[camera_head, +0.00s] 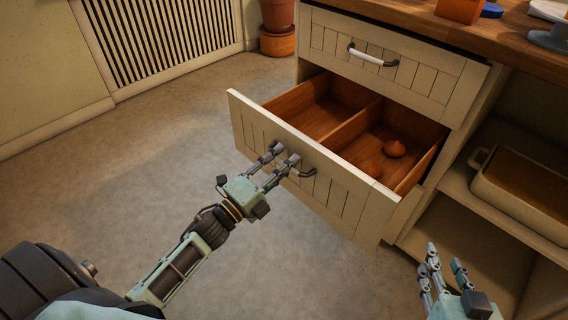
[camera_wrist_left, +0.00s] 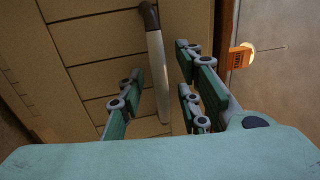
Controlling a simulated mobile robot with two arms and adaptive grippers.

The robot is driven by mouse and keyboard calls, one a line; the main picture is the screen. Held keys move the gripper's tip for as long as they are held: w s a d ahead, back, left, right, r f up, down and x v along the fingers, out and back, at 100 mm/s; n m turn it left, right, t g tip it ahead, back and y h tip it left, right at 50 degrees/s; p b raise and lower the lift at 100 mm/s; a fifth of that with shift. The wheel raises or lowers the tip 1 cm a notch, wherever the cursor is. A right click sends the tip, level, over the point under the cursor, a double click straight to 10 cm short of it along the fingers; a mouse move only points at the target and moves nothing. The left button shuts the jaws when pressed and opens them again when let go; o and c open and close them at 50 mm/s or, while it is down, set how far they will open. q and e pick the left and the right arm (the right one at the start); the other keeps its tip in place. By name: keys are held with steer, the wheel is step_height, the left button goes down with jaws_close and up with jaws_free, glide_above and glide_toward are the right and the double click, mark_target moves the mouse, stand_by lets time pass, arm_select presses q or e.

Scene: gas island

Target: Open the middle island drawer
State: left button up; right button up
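The middle island drawer (camera_head: 340,198) stands pulled well out below the closed top drawer (camera_head: 375,62). Its inside shows two wooden compartments split by a divider (camera_head: 357,122). The middle drawer's handle (camera_head: 305,173) is partly hidden by my left gripper (camera_head: 277,158) in the head view. In the left wrist view, the handle (camera_wrist_left: 158,75) runs between the fingers of my left gripper (camera_wrist_left: 160,92), with gaps on both sides, so it is open around the handle. My right gripper (camera_head: 445,268) is open and empty, low at the right, in front of the shelves.
A cream baking dish (camera_head: 520,190) sits on the open shelf at right. Terracotta pots (camera_head: 277,40) stand behind, beside a slatted panel (camera_head: 165,38). The floor (camera_head: 130,165) at left is clear.

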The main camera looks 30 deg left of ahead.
arm_select(q)
steer(key=v, duration=1.2)
steer(key=shift+d, duration=0.1)
